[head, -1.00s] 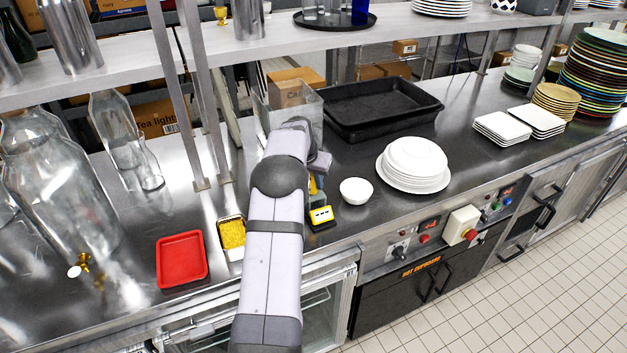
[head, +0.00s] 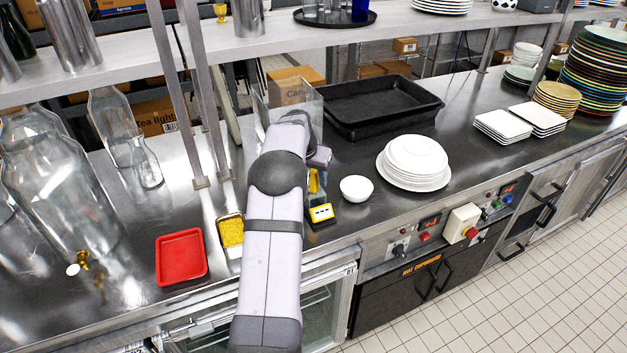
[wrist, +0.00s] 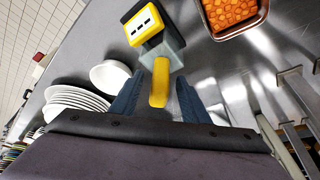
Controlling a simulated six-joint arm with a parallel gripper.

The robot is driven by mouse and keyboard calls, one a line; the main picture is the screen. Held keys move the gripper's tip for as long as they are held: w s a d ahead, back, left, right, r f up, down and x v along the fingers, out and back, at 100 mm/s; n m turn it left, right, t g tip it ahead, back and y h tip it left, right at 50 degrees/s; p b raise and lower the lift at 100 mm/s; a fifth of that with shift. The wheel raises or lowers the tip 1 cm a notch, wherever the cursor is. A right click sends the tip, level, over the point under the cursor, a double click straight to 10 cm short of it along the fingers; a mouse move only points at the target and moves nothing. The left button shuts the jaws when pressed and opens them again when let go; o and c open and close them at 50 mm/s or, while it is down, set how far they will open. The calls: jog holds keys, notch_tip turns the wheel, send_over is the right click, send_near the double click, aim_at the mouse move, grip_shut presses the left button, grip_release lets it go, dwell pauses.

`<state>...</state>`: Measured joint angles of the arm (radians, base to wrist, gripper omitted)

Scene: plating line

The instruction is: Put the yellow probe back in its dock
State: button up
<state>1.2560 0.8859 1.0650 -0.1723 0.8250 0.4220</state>
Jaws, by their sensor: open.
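The yellow probe (wrist: 158,88) shows in the wrist view as a rounded yellow handle between the two blue-grey fingers of my gripper (wrist: 160,78). The fingers are open, one on each side of it. The probe's far end meets a pale grey block behind the dock (wrist: 149,30), a black box with a yellow display face. I cannot tell how far the probe sits in that block. In the head view the dock (head: 320,213) stands near the counter's front edge. A bit of yellow (head: 313,182) shows beside my arm there; my arm hides the fingers.
A white bowl (head: 356,188) stands just right of the dock, with a stack of white plates (head: 414,160) beyond. A small metal pan of yellow-orange food (head: 231,231) and a red tray (head: 181,258) lie to the left. Black oven trays (head: 372,110) are behind.

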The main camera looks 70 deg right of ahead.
jog(key=shift+b+v, duration=1.1)
jog(key=shift+v, duration=1.95)
